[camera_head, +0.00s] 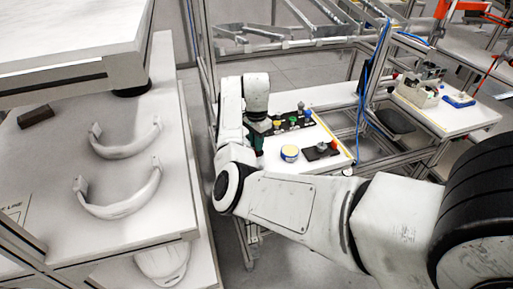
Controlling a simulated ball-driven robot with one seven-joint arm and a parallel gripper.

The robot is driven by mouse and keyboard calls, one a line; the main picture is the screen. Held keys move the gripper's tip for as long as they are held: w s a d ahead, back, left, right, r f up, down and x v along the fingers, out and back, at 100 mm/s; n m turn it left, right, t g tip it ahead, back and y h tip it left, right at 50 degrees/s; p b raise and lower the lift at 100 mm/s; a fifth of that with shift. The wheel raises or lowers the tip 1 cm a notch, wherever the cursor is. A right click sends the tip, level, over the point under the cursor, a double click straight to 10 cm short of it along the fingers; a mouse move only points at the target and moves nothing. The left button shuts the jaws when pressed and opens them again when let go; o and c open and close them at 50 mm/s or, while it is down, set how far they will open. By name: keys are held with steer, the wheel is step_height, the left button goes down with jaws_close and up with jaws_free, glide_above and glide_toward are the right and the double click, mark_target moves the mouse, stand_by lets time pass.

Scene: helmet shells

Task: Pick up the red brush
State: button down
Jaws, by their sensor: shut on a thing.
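My gripper (258,127) is small and dark below the white wrist, at the left end of the dark rack on the white workbench. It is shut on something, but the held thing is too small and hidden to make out. The dark rack (290,124) holds several small items with coloured tops. A reddish-brown item (321,147) sits on a dark block (313,155) at the bench's front right, apart from my gripper. I cannot tell whether it is the red brush.
White curved shells (125,146) lie on a table at left. A metal frame with a blue cable (366,85) stands right of the bench. Another bench (462,118) is farther right.

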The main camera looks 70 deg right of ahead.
step_height(320, 180, up, 10)
steer(key=shift+r+b, duration=0.1)
steer(key=shift+b, duration=0.7)
steer(key=shift+d, duration=0.1)
